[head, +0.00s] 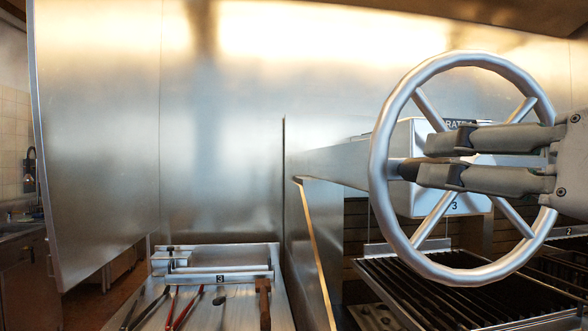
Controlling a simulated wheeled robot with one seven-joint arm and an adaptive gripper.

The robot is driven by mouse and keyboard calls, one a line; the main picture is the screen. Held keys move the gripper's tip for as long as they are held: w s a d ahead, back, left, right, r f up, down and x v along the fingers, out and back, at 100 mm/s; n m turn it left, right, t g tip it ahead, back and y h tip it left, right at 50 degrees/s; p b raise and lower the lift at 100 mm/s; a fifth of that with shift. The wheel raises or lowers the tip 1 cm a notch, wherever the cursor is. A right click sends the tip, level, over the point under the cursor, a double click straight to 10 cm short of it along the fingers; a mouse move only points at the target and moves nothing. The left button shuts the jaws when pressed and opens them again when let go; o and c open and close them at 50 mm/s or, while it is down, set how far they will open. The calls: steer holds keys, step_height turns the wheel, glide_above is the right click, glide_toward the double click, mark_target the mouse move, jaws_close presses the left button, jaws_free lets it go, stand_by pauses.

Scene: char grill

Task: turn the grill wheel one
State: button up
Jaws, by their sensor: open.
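A large silver grill wheel (384,108) with spokes stands upright at the right of the head view. My gripper (418,156) comes in from the right edge with its two grey fingers pointing left, across the wheel's face. The fingers are apart with a narrow gap between them. They hide the wheel's hub and part of its right side. The lower fingertip lies close to the left rim in the picture; I cannot tell whether it touches. Behind the wheel is a white box (405,200) with partly hidden lettering and a "3".
A dark grill grate (400,290) lies below the wheel, with another at the far right. A steel side shelf (215,252) marked "3" holds red-handled and dark tools at lower left. A tall steel panel (100,140) fills the left. A sink area is at the far left.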

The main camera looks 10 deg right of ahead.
steer(key=w, duration=0.7)
steer(key=shift+w, duration=0.2)
jaws_close()
